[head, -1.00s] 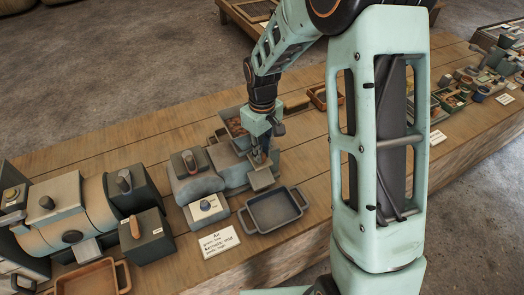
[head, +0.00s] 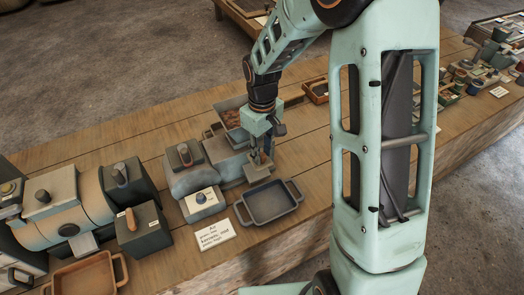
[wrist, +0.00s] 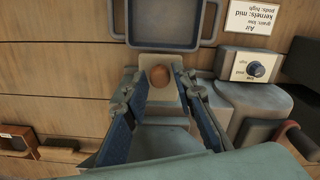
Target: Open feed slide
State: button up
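The grey machine (head: 228,155) stands on the wooden table, with a hopper (head: 230,112) of brown material at its back. A grey plate (head: 259,172) sticks out of its front toward a tray. In the wrist view this plate bears a round brown knob (wrist: 160,76); it may be the feed slide, but no label shows. My gripper (wrist: 158,80) is open, with its blue-padded fingers on either side of the knob and a gap to each. In the head view my gripper (head: 258,160) is low over the plate, and the knob is hidden.
A dark empty tray (head: 270,203) with handles lies in front of the plate. Another machine (head: 70,215) with an orange tray (head: 85,275) stands at left.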

aim_at(262, 154)
notch_tip(262, 154, up, 12)
dwell(0.6)
